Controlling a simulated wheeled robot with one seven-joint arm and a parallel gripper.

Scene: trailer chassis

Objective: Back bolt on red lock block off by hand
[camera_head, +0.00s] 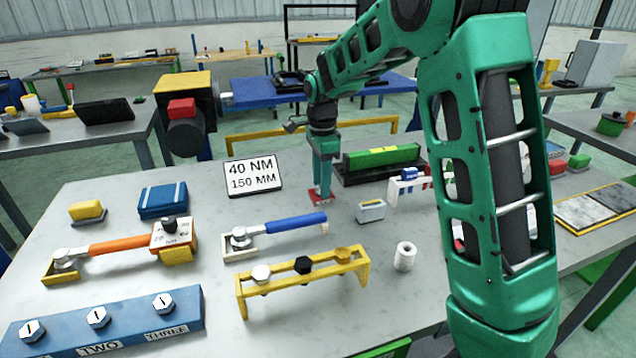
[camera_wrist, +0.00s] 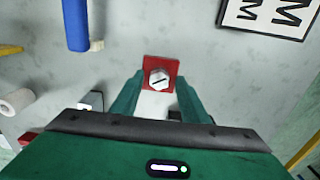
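The red lock block (camera_wrist: 172,62) is a small square red piece on the table, below my gripper in the wrist view. A silver hex bolt head (camera_wrist: 158,78) with a dark line across it sits on its face. My gripper (camera_wrist: 160,86) has its two green fingers spread to either side of the bolt, with gaps visible. In the head view my gripper (camera_head: 322,183) points straight down over the red block (camera_head: 319,197), which is mostly hidden by the fingers. I cannot tell how far the fingertips are above the block.
A blue-handled wrench (camera_head: 290,224) and a yellow rack (camera_head: 305,277) lie nearer the front. A 40 NM sign (camera_head: 253,176) stands to the left. A small white box (camera_head: 371,211) and a green block on a black base (camera_head: 382,157) are close on the right.

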